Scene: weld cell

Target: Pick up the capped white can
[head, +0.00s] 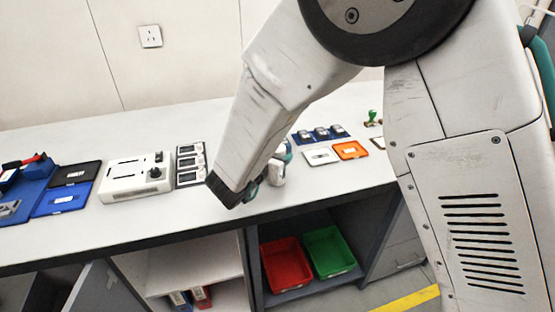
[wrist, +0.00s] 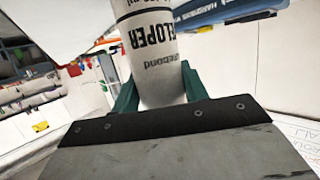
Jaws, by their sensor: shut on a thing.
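The white can (wrist: 155,62) stands large in the middle of the wrist view, with black lettering and a grey band. Its upper end runs out of that view, so I cannot see the cap there. My gripper (wrist: 158,88) has its green fingers on either side of the can and is shut on it. In the head view a small part of the white can (head: 277,172) shows beside my gripper (head: 267,178), over the front part of the bench. My arm hides the rest. I cannot tell whether the can touches the bench top.
On the bench (head: 130,223) are a white device (head: 135,180), a row of dark-framed modules (head: 190,165), blue trays at the left, and an orange tray (head: 350,150). Red (head: 286,265) and green (head: 328,250) bins sit on the shelf below. The front bench strip is clear.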

